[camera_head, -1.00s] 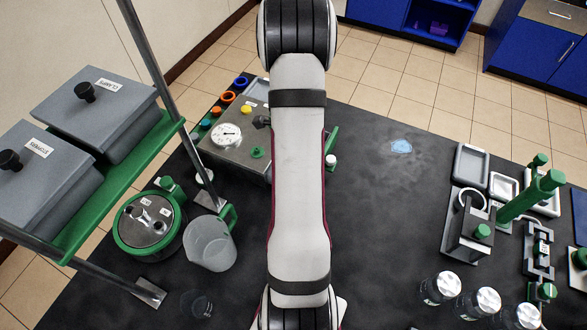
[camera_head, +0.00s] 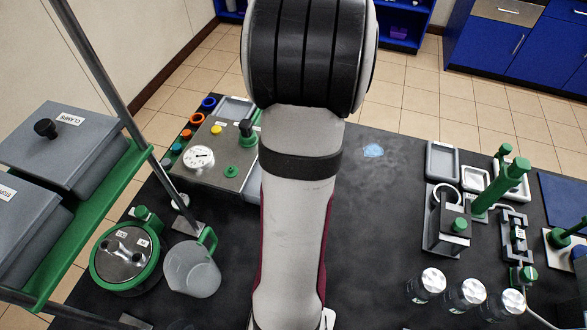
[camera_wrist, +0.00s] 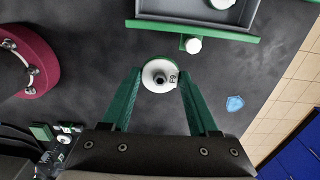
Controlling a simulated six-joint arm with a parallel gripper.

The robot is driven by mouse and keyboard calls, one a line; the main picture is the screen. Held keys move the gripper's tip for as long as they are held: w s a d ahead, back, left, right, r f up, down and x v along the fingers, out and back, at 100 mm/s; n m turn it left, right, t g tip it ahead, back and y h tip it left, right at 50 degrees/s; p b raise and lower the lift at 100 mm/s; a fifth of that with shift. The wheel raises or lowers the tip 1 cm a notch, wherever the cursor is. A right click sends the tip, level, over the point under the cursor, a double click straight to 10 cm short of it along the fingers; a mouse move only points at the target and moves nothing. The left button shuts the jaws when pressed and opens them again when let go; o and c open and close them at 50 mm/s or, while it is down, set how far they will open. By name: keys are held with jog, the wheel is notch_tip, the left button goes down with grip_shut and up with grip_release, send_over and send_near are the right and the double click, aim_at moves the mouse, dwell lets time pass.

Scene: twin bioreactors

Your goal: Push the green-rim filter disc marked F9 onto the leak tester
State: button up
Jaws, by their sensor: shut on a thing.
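In the wrist view, my gripper (camera_wrist: 160,78) has its green fingers shut on the round white filter disc (camera_wrist: 158,76), marked F9, with a dark centre hole and a thin green edge. It is held over the dark bench top. The grey box with a round dial, which looks like the leak tester (camera_head: 212,157), stands left of my arm in the head view. A green round fitting (camera_head: 231,171) sits on its top face. My arm covers part of its right side. My gripper and the disc are hidden in the head view.
A grey tray (camera_wrist: 254,14) and a green bar (camera_wrist: 225,37) with a white knob lie ahead of the disc. Coloured rings (camera_head: 197,118) line the tester's left side. A jug (camera_head: 192,270) and green-rimmed vessel (camera_head: 125,258) stand at left. Bottles (camera_head: 427,284) stand at right.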

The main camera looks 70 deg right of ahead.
jog(key=w+d+r+n, duration=0.15)
jog(key=w+n, duration=0.25)
jog(key=w, duration=0.8)
jog(key=r+n, duration=0.2)
send_over(230, 168)
jog(key=shift+f, duration=3.25)
jog(key=shift+f, duration=0.7)
jog(key=o, duration=1.4)
jog(key=shift+o, duration=0.3)
jog(key=shift+r, duration=0.1)
jog(key=shift+r, duration=3.45)
